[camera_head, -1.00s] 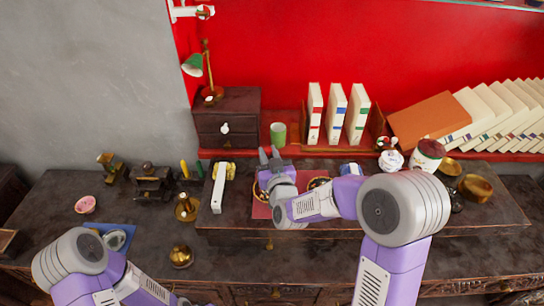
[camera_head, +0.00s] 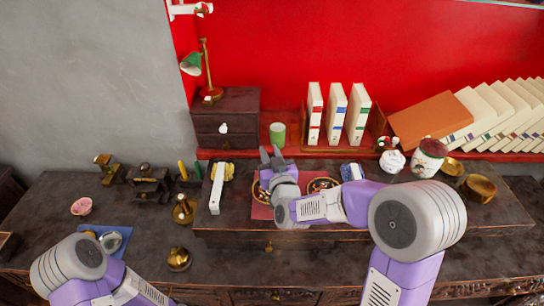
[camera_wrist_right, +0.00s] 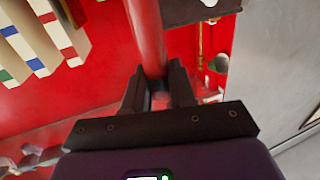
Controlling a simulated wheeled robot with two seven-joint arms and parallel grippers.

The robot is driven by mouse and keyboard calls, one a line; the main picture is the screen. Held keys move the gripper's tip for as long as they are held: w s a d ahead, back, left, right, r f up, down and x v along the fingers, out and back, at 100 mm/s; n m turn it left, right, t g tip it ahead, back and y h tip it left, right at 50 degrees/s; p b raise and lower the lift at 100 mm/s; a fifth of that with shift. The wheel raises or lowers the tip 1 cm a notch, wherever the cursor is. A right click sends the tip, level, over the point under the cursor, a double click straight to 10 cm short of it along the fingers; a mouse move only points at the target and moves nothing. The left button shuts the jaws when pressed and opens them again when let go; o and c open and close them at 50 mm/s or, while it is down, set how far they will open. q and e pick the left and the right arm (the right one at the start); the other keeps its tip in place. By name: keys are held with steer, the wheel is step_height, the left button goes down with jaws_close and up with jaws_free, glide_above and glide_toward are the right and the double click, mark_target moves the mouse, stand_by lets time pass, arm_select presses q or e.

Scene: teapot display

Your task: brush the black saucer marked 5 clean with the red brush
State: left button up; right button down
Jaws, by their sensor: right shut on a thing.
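My right gripper (camera_head: 272,157) is over the left part of a red mat (camera_head: 262,213). In the right wrist view its dark fingers (camera_wrist_right: 158,88) are closed around a slim red shaft (camera_wrist_right: 149,40), which looks like the handle of the red brush. Its brush end cannot be made out in either view. One dark round saucer (camera_head: 322,185) with a light rim lies on the mat, right of the gripper. Another is mostly hidden under my right wrist. No number can be read on either. My left arm shows at lower left, with its gripper out of sight.
A white tool with a yellow end (camera_head: 217,187) lies left of the mat. A blue-and-white item (camera_head: 351,171), a lidded jar (camera_head: 428,158) and brass bowls (camera_head: 478,188) stand to the right. Behind are upright books (camera_head: 336,114) and a small dark chest (camera_head: 226,118).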

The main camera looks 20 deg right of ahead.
steer(key=shift+s+d+b, duration=0.15)
steer(key=shift+s+b, duration=0.5)
steer(key=shift+s, duration=0.1)
step_height(320, 180, up, 6)
steer(key=p, duration=0.4)
stand_by(0.3)
